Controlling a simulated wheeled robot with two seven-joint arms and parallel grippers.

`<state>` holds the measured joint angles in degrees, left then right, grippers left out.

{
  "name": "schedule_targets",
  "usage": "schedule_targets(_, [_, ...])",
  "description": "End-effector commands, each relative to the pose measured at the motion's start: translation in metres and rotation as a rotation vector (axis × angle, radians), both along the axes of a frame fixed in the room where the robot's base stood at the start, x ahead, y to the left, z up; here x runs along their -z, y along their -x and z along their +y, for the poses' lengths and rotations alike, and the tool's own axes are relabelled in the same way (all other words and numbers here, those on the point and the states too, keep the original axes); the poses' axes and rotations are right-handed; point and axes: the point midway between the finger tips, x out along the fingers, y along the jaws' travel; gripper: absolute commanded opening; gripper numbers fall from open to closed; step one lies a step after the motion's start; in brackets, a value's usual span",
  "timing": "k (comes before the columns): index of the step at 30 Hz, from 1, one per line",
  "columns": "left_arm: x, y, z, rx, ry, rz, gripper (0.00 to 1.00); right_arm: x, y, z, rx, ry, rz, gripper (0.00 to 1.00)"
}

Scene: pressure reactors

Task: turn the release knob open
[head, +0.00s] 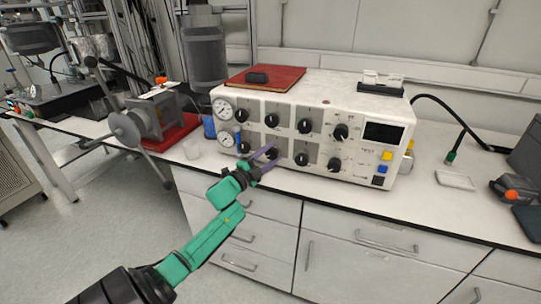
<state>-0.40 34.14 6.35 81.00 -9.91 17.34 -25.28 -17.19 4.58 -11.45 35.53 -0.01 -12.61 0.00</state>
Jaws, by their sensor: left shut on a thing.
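A white control box (345,100) stands on the bench, with two rows of black knobs on its front panel. My left gripper (262,157) reaches up to the lower row, near its left end, and is shut on a black knob (271,148). The purple fingers and green wrist partly cover this knob and the panel around it. The labels are too small to read, so I cannot tell by name which knob is the release knob. My right gripper is not in view.
Two round gauges (223,109) sit left of the knobs. A dark display (383,132) and coloured buttons are at the right. A red book (265,77) lies on the box. A grey clamp-like device (145,120) stands at left. The bench right of the box has free room.

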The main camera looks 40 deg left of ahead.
Motion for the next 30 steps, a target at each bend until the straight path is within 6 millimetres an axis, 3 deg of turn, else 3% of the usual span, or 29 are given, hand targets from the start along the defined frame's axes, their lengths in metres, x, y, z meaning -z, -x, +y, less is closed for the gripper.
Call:
schedule_targets(1, [0.0, 0.0, 0.0, 0.0, 0.003, -0.001, 0.0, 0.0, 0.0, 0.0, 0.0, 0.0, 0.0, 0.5])
schedule_targets(2, [0.0, 0.0, 0.0, 0.0, 0.003, -0.001, 0.58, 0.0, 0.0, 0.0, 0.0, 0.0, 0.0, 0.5])
schedule_targets(4, [0.0, 0.0, 0.0, 0.0, 0.002, -0.001, 0.84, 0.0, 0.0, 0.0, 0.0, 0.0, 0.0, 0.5])
schedule_targets(17, [0.002, 0.008, 0.0, 0.0, 0.001, 0.001, 0.84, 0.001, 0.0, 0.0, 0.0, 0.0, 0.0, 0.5])
schedule_targets(23, [0.01, 0.047, 0.001, 0.0, 0.002, 0.005, 0.84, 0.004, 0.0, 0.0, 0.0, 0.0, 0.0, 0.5])
schedule_targets(30, [0.02, 0.114, 0.003, -0.001, 0.002, 0.004, 0.84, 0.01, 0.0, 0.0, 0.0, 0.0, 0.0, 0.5])
